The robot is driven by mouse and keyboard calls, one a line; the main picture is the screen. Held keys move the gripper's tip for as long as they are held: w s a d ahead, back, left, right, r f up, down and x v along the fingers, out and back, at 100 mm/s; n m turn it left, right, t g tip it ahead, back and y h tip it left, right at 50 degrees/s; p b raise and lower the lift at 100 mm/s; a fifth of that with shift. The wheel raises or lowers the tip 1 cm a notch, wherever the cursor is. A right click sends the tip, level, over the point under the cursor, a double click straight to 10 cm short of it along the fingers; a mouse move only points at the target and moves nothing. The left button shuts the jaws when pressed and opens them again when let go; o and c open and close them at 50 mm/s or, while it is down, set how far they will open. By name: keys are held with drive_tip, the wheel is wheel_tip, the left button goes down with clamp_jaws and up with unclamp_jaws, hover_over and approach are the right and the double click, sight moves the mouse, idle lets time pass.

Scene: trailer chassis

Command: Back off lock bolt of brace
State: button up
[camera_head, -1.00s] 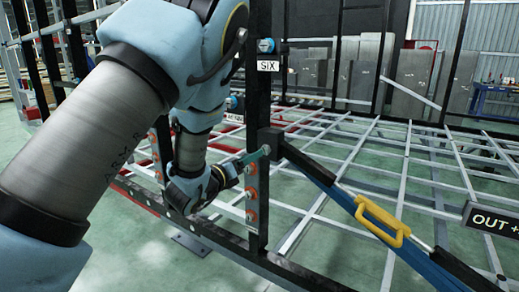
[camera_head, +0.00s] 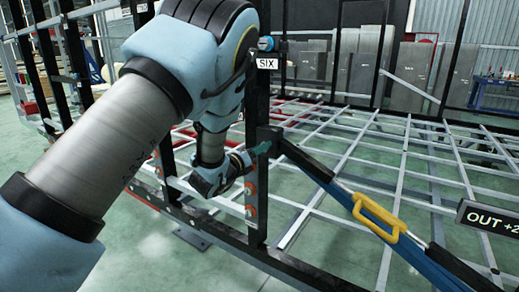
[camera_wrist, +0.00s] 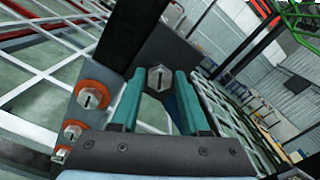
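The brace (camera_head: 330,185) is a blue bar with a yellow handle (camera_head: 380,217), slanting down to the right from a dark bracket (camera_head: 270,136) on the black post. In the wrist view a grey hex bolt head with a dark slot, the lock bolt (camera_wrist: 157,78), sits on the dark bracket. My gripper (camera_head: 261,150) is at the bracket, mostly side-on in the head view. In the wrist view its two teal fingers (camera_wrist: 159,82) stand apart, one on each side of the bolt head. A narrow gap seems to show at each side; contact is not clear.
Several orange-ringed bolts (camera_head: 250,189) run down the post below the bracket, also beside my left finger in the wrist view (camera_wrist: 90,95). A "SIX" label (camera_head: 267,63) and a blue fitting (camera_head: 266,43) are higher up. An "OUT" sign (camera_head: 487,220) is at the right.

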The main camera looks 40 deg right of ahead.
clamp_jaws()
drive_tip(key=shift+n+b, duration=0.4)
drive_tip(key=shift+b, duration=0.15)
drive_tip(key=m+b, duration=0.4)
drive_tip(key=m, duration=0.7)
drive_tip(key=m+b, duration=0.4)
drive_tip(key=m, duration=0.7)
drive_tip(key=m+b, duration=0.5)
drive_tip(key=m, duration=0.6)
drive_tip(key=shift+s+f, duration=0.2)
drive_tip(key=shift+s, duration=0.1)
drive_tip(key=shift+d, duration=0.1)
idle(0.5)
